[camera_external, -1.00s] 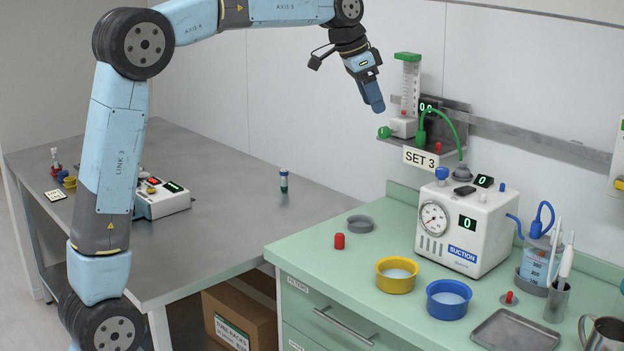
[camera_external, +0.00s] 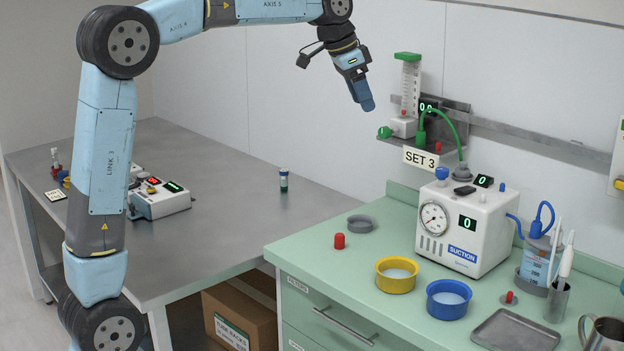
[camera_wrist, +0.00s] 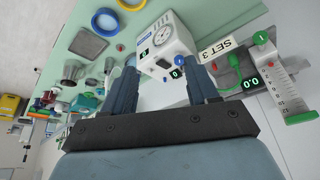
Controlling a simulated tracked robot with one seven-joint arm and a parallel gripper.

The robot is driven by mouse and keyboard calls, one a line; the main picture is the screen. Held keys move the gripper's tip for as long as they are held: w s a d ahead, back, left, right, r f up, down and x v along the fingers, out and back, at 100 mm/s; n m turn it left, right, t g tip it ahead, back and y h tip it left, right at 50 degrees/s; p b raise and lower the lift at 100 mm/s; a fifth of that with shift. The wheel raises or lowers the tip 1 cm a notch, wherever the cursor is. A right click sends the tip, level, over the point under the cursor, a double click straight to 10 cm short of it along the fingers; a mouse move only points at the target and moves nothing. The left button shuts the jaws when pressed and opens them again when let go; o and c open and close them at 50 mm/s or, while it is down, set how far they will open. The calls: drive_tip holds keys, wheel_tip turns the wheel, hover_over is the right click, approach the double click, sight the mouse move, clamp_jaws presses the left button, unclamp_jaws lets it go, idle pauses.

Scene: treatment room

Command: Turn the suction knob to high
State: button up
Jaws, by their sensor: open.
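The white suction unit (camera_external: 463,230) stands on the green counter, with a round gauge (camera_external: 434,218) and a display reading 0 on its front. A blue knob (camera_external: 442,174) and a dark grey round fitting (camera_external: 462,173) are on its top; I cannot tell which is the suction knob. In the wrist view the unit (camera_wrist: 155,52) lies beyond my fingers, with the blue knob (camera_wrist: 180,61) near the right finger. My gripper (camera_external: 367,103) is high in the air, left of the unit and well apart from it. Its two fingers (camera_wrist: 161,74) are spread, with nothing between them.
A shelf labelled SET 3 (camera_external: 430,160) with a flowmeter (camera_external: 410,88) and green tube is on the wall above the unit. Air around my gripper is clear.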

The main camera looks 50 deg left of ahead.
drive_tip(key=w+f+m+g+h, duration=0.15)
drive_tip(key=w+m, duration=0.25)
drive_tip(key=w, duration=0.7)
drive_tip(key=m+g, duration=0.1)
drive_tip(key=m, duration=0.3)
approach(442, 169)
drive_tip(key=shift+h, duration=0.35)
drive_tip(key=x, duration=0.8)
drive_tip(key=shift+w+a+f, duration=0.2)
drive_tip(key=shift+a+f, duration=0.05)
drive_tip(key=shift+f, duration=0.2)
drive_tip(key=c, duration=1)
